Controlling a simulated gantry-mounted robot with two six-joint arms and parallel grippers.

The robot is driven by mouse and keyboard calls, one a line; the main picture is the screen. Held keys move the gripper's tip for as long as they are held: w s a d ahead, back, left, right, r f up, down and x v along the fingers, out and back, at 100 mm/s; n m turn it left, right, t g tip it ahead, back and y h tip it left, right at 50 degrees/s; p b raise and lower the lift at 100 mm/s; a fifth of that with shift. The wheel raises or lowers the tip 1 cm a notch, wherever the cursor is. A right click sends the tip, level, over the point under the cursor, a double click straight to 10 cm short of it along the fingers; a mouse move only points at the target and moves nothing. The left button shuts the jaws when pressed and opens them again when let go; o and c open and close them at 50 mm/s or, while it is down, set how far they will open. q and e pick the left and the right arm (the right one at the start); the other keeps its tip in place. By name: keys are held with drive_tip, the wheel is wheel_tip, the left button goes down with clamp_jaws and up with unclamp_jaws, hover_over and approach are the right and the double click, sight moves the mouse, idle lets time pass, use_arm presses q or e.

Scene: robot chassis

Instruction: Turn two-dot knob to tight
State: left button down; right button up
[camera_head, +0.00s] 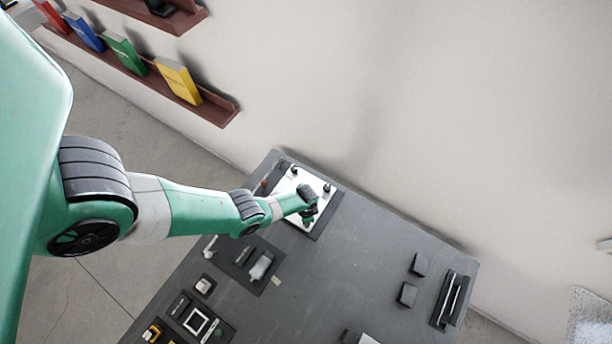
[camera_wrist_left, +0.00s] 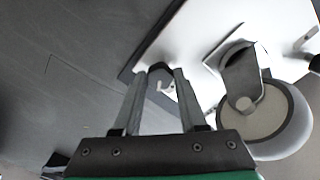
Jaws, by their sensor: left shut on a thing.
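A white panel (camera_head: 289,186) with a dark border lies at the far left part of the grey table, and part of it shows in the left wrist view (camera_wrist_left: 195,45). My left gripper (camera_head: 309,218) is over the panel's near right side. In the left wrist view its fingers (camera_wrist_left: 159,76) are shut on a small dark knob (camera_wrist_left: 160,70) at the panel's edge. A small white mark shows by the knob. I cannot make out dots on it. Another dark knob (camera_head: 326,187) stands free near the panel's right corner. My right gripper is not in view.
Dark trays with small parts (camera_head: 247,263) lie on the near left of the table. Black blocks (camera_head: 407,294) and a black rack (camera_head: 450,300) stand at the right. The table's middle is mostly clear. A shelf with coloured books (camera_head: 178,82) hangs on the wall.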

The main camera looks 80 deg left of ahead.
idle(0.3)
use_arm(q)
drive_tip(key=shift+c, duration=2.3)
unclamp_jaws()
drive_tip(key=shift+r, duration=0.1)
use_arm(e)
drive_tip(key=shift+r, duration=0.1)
